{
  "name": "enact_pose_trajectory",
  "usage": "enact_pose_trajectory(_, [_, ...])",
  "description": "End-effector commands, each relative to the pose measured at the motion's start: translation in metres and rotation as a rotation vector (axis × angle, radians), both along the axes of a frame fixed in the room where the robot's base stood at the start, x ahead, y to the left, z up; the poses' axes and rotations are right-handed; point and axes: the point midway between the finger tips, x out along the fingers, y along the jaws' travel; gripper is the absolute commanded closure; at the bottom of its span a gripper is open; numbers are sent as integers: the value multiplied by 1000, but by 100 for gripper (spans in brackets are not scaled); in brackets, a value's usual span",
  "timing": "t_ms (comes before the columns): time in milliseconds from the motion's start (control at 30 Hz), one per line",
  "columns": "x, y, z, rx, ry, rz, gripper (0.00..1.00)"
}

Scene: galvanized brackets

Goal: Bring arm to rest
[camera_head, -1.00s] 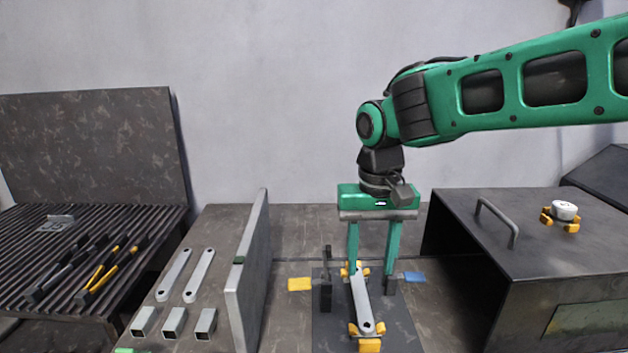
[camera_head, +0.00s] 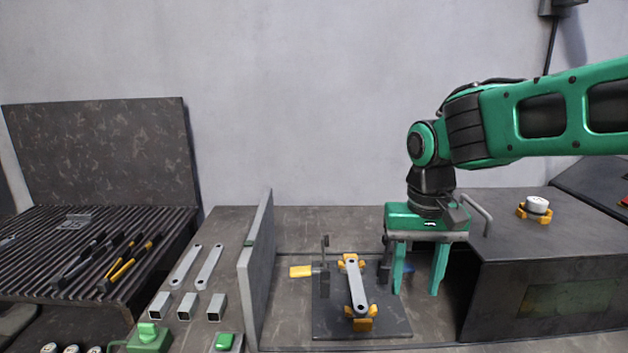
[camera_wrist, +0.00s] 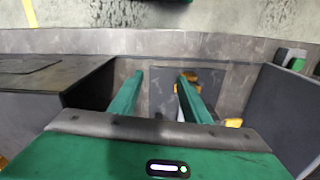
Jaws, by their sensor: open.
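My gripper (camera_head: 419,284) is green, open and empty. It points down, to the right of the dark fixture plate (camera_head: 385,326) and in front of the dark box on the right. A grey bracket bar (camera_head: 356,288) lies on the plate between yellow holders (camera_head: 361,322), apart from my fingers. In the wrist view my two fingers (camera_wrist: 160,90) are spread, with part of a yellow holder (camera_wrist: 186,79) beyond the right finger.
A dark box (camera_head: 540,302) with a handle (camera_head: 478,212) stands close on the right. An upright grey panel (camera_head: 257,272) stands left of the plate. Two flat bars (camera_head: 208,267) and several square tubes (camera_head: 187,306) lie further left, beside a slatted rack (camera_head: 60,280) with tools.

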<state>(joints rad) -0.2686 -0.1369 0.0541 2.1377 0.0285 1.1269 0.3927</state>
Motion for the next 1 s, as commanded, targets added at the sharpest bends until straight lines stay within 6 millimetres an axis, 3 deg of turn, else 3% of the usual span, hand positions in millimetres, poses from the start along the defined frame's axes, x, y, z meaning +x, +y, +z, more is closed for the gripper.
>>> enact_pose_trajectory(267, [-38, -94, -11, -9, -1, -149, 57])
enact_pose_trajectory(400, [-87, -160, -26, -6, 0, -274, 57])
enact_pose_trajectory(500, [-128, -192, -40, 3, 5, -353, 57])
enact_pose_trajectory(700, [-180, -221, -59, 20, 8, -446, 57])
enact_pose_trajectory(1000, [-192, -225, -64, 25, 10, -461, 57])
